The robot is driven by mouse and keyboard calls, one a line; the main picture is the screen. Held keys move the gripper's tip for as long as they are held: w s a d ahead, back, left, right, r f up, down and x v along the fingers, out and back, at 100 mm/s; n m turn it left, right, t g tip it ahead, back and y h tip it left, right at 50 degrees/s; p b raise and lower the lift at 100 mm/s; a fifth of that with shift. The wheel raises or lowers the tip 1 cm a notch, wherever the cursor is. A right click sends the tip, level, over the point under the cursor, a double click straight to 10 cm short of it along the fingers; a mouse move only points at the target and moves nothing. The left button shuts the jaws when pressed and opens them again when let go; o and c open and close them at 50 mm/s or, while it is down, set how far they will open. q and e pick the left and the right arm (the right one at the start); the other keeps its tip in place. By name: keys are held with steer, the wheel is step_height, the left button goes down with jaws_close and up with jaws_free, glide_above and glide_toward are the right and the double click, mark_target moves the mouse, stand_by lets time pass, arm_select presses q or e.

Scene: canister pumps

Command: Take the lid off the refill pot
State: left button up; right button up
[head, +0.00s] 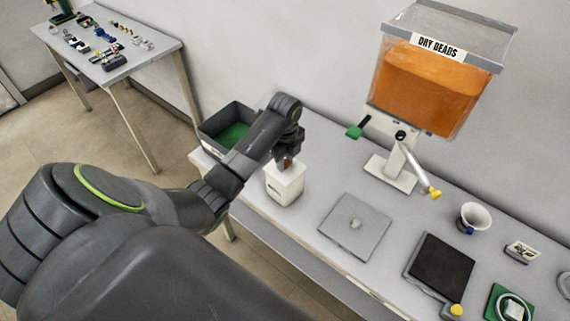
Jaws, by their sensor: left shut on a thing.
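A white, squarish pot (284,185) with dark marks on its front stands on the near left part of the long table; it looks like the refill pot. My left gripper (287,160) reaches down to its top from above and is shut on a small brownish thing there, which looks like the lid's knob. The gripper and wrist hide much of the pot's top. I cannot tell whether the lid sits on the rim or is slightly raised. My right gripper is not in view.
A dark bin (212,130) with a green inside stands behind my left forearm. A clear "DRY BEADS" hopper (432,90) stands at the back. A grey plate with a knob (340,238), a black pad (440,268) and a white cup (474,216) lie to the right.

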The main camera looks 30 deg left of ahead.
arm_select(q)
jaws_close()
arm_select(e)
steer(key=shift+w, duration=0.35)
